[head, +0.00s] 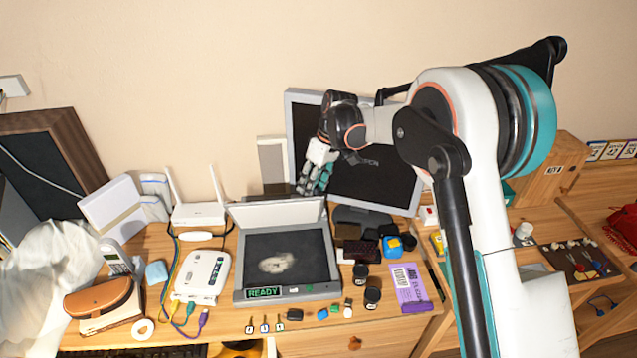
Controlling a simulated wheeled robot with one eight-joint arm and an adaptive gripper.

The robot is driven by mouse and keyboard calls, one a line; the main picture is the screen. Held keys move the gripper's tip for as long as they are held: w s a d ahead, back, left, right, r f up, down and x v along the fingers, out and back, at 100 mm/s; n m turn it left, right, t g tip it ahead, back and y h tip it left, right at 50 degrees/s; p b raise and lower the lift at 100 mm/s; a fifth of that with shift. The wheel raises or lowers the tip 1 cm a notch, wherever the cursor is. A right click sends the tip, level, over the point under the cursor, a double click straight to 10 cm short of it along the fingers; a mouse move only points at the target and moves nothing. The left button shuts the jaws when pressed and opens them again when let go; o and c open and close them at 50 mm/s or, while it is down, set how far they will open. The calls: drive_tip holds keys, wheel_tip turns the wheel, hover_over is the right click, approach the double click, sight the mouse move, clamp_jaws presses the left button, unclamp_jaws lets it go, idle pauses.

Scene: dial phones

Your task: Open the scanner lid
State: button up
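The scanner (287,289) is a grey box on the wooden desk, with a green READY display on its front edge. Its lid (270,213) stands raised along the back edge, pale inner side facing forward. The dark glass bed is uncovered, with a pale smudge-like patch on it. My gripper (312,183) points down just above the lid's upper right edge, in front of the monitor. Its teal and white fingers appear close to the lid; whether they touch it or how far apart they are is unclear.
A monitor (380,185) stands behind the scanner. A white router (198,214) and white box (203,275) are to its left. Black jars (372,297), a purple packet (409,288) and small items lie to its right and front. My arm covers the desk's right part.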

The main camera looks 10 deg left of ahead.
drive_tip(key=shift+s+d+r, duration=0.1)
drive_tip(key=shift+d+r, duration=0.25)
drive_tip(key=shift+d, duration=0.1)
drive_tip(key=v, duration=1.2)
drive_tip(key=shift+a, duration=0.1)
